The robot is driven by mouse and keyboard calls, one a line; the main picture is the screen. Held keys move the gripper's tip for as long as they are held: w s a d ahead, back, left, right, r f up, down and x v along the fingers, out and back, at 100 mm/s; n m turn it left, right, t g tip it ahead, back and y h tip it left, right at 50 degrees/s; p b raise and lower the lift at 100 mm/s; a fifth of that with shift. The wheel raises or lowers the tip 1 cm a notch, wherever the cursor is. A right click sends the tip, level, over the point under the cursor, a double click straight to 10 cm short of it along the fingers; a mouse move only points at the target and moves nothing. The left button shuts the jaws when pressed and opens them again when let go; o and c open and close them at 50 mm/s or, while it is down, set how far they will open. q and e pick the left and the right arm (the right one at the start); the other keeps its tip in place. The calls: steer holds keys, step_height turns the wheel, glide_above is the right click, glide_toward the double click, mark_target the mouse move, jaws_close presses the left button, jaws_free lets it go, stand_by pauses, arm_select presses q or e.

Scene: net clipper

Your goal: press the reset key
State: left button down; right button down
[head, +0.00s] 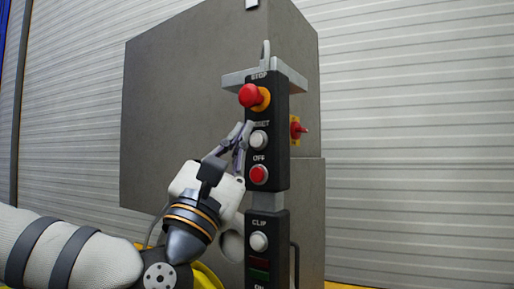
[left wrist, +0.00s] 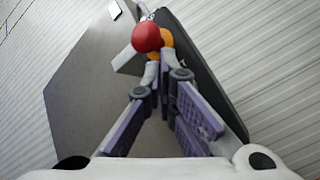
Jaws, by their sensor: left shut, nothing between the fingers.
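The reset key (head: 258,140) is a pale round button on the upper black control panel (head: 283,155), under a partly covered label ending in "SET". Above it is the red stop knob (head: 250,95) with an orange collar, and below it the red OFF button (head: 258,174). My left gripper (head: 244,128) is shut and empty. Its tips are just left of and slightly above the reset key in the head view; I cannot tell whether they touch the panel. In the left wrist view, the closed fingertips (left wrist: 157,62) point toward the red stop knob (left wrist: 147,37), and the reset key is hidden. My right gripper is not in view.
A lower panel has a pale CLIP button (head: 259,242) and more controls. A big grey cabinet (head: 170,110) stands behind. A red switch on a yellow plate (head: 297,129) is on its right side. A grey bracket (head: 235,80) projects above the panel.

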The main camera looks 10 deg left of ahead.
arm_select(q)
steer(key=shift+w+d, duration=0.35)
steer(key=shift+w, duration=0.5)
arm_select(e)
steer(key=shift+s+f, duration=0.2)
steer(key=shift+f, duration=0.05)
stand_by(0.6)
arm_select(q)
steer(key=shift+w+d, duration=0.1)
steer(key=shift+w, duration=0.25)
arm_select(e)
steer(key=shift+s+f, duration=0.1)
arm_select(q)
steer(key=shift+w+d+b, duration=0.15)
steer(key=shift+w+b, duration=0.25)
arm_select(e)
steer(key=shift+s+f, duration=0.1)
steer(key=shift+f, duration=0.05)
arm_select(q)
steer(key=shift+s, duration=0.1)
stand_by(0.4)
steer(key=shift+s+a, duration=0.3)
steer(key=shift+s, duration=0.4)
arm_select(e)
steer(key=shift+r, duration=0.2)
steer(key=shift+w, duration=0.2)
